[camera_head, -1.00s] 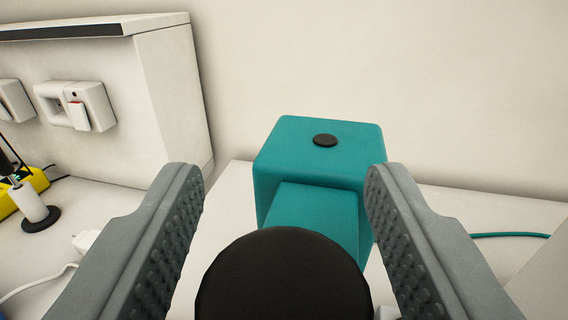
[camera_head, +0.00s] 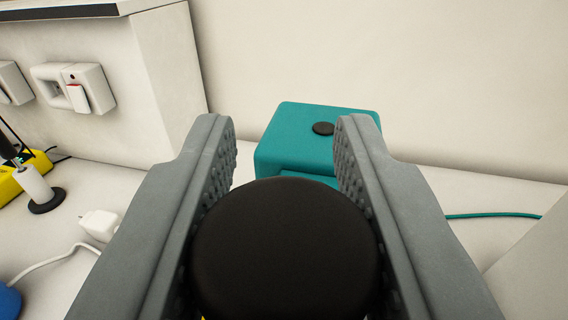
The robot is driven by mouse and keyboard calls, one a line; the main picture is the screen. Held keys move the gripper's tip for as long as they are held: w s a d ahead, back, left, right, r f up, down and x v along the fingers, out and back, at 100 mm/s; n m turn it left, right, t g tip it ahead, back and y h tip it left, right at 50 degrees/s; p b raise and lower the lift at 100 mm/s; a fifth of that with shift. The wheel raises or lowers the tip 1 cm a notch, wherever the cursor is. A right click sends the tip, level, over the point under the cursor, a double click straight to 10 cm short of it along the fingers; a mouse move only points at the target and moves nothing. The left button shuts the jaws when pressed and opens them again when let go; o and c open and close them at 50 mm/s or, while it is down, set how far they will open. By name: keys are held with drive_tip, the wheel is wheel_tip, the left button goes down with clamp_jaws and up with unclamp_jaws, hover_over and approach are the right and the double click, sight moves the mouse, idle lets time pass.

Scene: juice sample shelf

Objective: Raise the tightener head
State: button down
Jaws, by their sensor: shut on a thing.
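The tightener is a teal block-shaped body (camera_head: 316,125) with a small black disc on its top, standing on the white surface near the wall. In front of it, close to the camera, is a round black head (camera_head: 286,245). My gripper (camera_head: 285,160) is shut on this black head, with one ridged grey finger against its left side and one against its right side. The head and fingers hide the lower front of the teal body and whatever is under the head.
A white cabinet (camera_head: 120,80) with a red-switched socket (camera_head: 75,88) stands at the left. A white plug (camera_head: 99,225), a yellow power strip (camera_head: 12,182) and a white-and-black stand (camera_head: 38,187) lie left. A teal cable (camera_head: 493,215) runs right.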

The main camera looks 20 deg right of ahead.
drive_tip(key=shift+r, duration=0.9)
drive_tip(key=c, duration=1.1)
unclamp_jaws()
drive_tip(key=shift+o, duration=0.2)
drive_tip(key=shift+f, duration=0.15)
drive_tip(key=v, duration=1.7)
drive_tip(key=shift+s, duration=0.15)
drive_tip(key=shift+a, duration=0.1)
